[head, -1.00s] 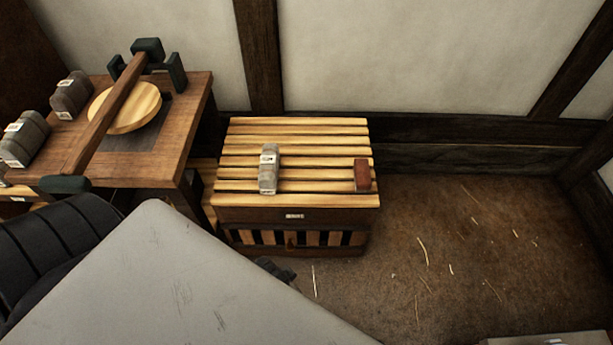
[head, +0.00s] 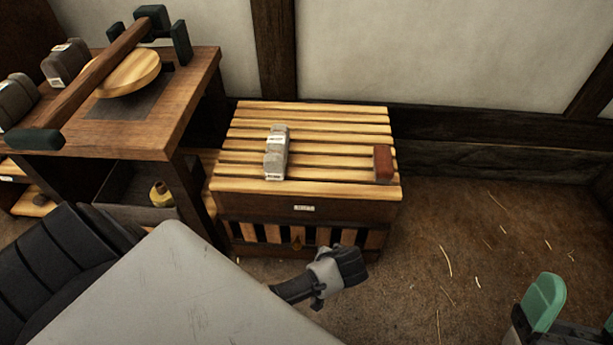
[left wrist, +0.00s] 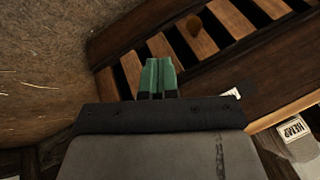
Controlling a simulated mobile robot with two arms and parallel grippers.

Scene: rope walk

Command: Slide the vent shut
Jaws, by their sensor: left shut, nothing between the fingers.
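The vent (head: 270,235) is a row of light slats with dark gaps, low on the front of a slatted wooden chest (head: 300,187). A small brownish knob (head: 297,245) sits on it. In the left wrist view the vent (left wrist: 198,40) and knob (left wrist: 193,25) lie beyond my left gripper (left wrist: 158,66). Its green fingers are together, with nothing between them. They appear apart from the knob; contact with the chest is unclear. In the head view its fingers cannot be made out; the dark wrist shows before the chest. My right gripper (head: 577,312) is open at lower right.
A grey bundle (head: 277,155) and a red-brown block (head: 383,164) lie on the chest. A workbench (head: 190,115) with a round wooden disc (head: 130,75) and grey bundles stands at left. The straw-strewn floor (head: 470,235) right of the chest is open.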

